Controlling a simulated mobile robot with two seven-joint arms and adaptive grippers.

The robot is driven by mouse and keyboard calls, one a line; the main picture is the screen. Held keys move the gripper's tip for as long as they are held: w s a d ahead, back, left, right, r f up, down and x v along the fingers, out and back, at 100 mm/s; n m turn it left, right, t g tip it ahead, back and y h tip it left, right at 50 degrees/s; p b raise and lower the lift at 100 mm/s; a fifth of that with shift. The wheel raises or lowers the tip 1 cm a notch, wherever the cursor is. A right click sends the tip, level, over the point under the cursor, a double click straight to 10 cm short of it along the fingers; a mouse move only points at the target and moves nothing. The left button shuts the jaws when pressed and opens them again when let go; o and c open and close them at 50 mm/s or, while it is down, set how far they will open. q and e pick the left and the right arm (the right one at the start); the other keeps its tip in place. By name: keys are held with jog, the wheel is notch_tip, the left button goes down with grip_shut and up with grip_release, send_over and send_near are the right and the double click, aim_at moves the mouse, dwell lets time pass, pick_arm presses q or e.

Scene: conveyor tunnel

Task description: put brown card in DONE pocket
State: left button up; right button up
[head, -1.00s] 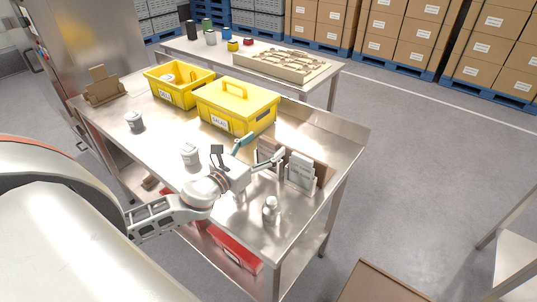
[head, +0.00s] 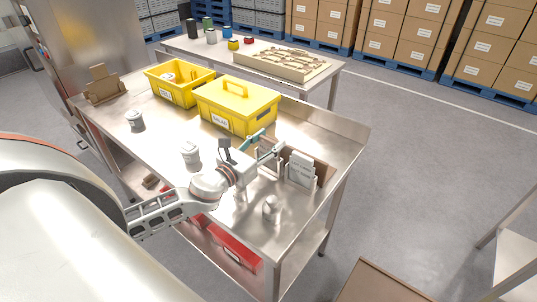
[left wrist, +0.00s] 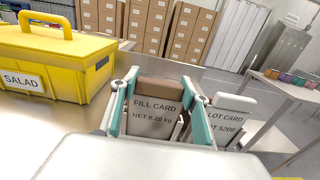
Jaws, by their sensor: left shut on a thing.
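The brown card (left wrist: 160,90) stands upright between the two teal fingers of my left gripper (left wrist: 157,108) in the left wrist view. I cannot make out a DONE label. My right gripper is not in view.
A yellow SALAD box (head: 238,105) with a lid stands behind my gripper, and an open yellow bin (head: 179,86) left of it. White jars (head: 190,151) and a small bottle (head: 271,206) stand nearby. A brown holder (head: 103,88) stands at the table's far left.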

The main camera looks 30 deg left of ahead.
pick_arm(q)
jog(key=c, duration=0.8)
jog(key=shift+r, duration=1.5)
jog(key=shift+r, duration=3.25)
